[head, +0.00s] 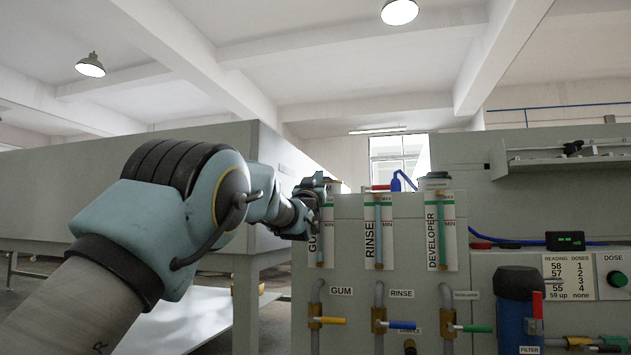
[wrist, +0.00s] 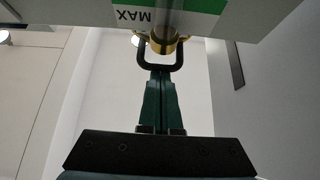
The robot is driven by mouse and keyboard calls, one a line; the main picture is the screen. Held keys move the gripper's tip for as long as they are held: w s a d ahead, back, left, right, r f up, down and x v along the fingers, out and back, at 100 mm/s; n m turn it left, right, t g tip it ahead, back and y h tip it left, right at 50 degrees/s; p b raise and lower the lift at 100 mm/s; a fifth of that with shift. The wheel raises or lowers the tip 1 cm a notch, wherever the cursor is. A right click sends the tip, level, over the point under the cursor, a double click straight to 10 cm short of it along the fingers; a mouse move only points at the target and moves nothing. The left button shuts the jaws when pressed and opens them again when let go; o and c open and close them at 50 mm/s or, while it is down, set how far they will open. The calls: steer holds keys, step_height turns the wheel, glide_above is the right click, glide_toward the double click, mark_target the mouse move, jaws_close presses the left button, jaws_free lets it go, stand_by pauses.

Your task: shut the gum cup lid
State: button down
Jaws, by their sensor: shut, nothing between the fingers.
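My gripper (head: 318,187) is at the top of the GUM column, at the left end of the front panel in the head view. In the wrist view its fingers (wrist: 161,92) are together and empty. A dark U-shaped piece sits at their tips, close to a brass fitting (wrist: 162,42) under the MAX mark; I cannot tell whether they touch. The gum gauge (head: 328,235) shows below my gripper in the head view. I cannot make out the gum cup or its lid in either view; my gripper covers part of that area in the head view.
The rinse gauge (head: 379,230) and developer gauge (head: 440,230) stand to the right, with a developer container (head: 436,181) above. Valves with yellow, blue and green handles are below. A long grey cabinet (head: 150,180) stands behind my arm on the left.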

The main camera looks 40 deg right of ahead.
step_height(320, 180, up, 4)
steer(key=r+p, duration=0.1)
steer(key=p, duration=0.2)
steer(key=s+a+f, duration=0.4)
steer(key=a+f, duration=0.2)
steer(key=f, duration=0.3)
